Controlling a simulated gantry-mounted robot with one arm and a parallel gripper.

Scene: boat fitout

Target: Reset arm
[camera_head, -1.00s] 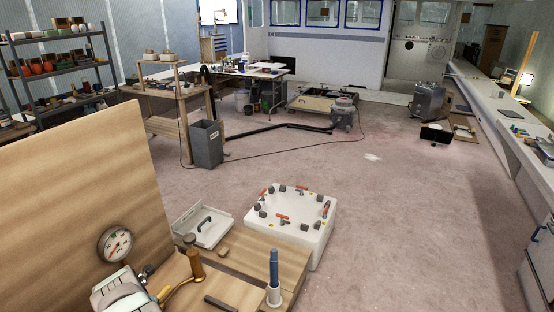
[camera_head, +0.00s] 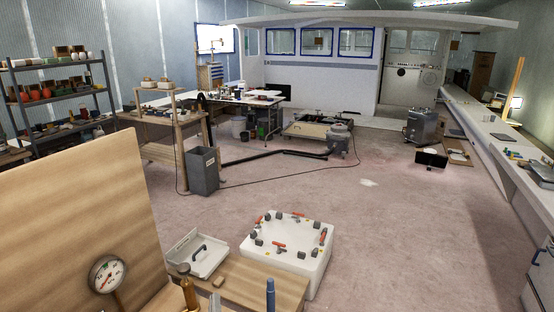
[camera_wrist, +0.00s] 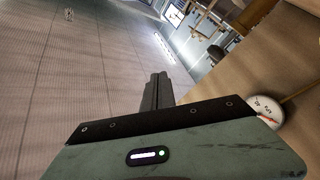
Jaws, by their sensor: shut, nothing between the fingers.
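My gripper (camera_wrist: 157,92) shows in the wrist view, with its two dark fingers together and nothing between them. It points into open air, with the ribbed grey wall to the left and a wooden panel (camera_wrist: 285,60) to the right. A round white pressure gauge (camera_wrist: 267,108) is beside the gripper body at the right edge. My gripper is not visible in the head view. There, the same kind of gauge (camera_head: 107,273) stands in front of the upright wooden panel (camera_head: 70,210) at lower left.
A wooden bench (camera_head: 250,285) at the bottom carries a white tray (camera_head: 198,253) and a blue-topped post (camera_head: 270,295). Beside it stands a white box (camera_head: 290,262) with red-handled valves. A grey bin (camera_head: 203,172), hose and cart (camera_head: 320,128) are farther back. The middle floor is clear.

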